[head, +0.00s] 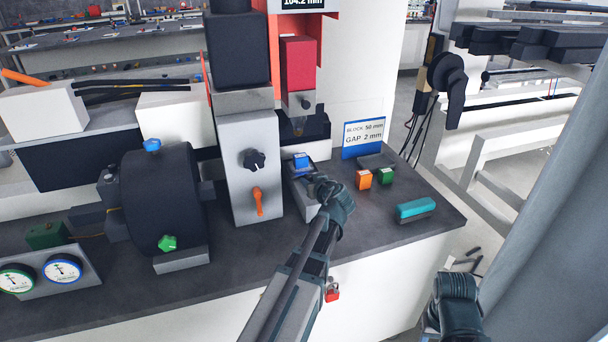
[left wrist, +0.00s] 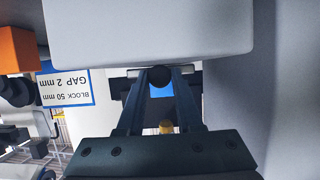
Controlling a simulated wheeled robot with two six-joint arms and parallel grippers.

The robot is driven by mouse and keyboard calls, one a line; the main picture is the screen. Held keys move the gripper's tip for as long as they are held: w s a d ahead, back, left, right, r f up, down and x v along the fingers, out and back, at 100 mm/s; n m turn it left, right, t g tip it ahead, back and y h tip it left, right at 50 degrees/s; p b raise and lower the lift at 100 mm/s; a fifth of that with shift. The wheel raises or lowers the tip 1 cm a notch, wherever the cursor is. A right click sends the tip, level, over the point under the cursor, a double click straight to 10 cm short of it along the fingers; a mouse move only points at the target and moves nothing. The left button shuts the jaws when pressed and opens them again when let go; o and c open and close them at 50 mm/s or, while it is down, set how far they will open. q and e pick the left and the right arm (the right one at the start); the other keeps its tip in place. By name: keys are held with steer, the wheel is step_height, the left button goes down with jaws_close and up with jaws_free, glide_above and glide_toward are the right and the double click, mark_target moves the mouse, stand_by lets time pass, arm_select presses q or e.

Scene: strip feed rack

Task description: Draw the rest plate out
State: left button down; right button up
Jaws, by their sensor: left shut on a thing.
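My left gripper (head: 320,186) reaches in from below, at the front of the press station, next to a small blue block (head: 301,160). In the left wrist view the fingers (left wrist: 160,82) converge on a dark round knob (left wrist: 159,75). The blue block (left wrist: 161,91) shows between the fingers behind it. A light grey block-like base (head: 304,203) stands under the gripper; it also fills the top of the left wrist view (left wrist: 150,30). The rest plate cannot be clearly told apart here, as the gripper hides part of it. My right gripper (head: 455,290) shows dark at the lower right, its fingers unclear.
The grey column with a black knob (head: 255,160) and orange lever (head: 257,201) stands just left.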

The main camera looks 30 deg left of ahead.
arm_select(q)
steer(key=shift+s+d, duration=1.85)
steer(key=shift+d, duration=0.3)
stand_by(3.0)
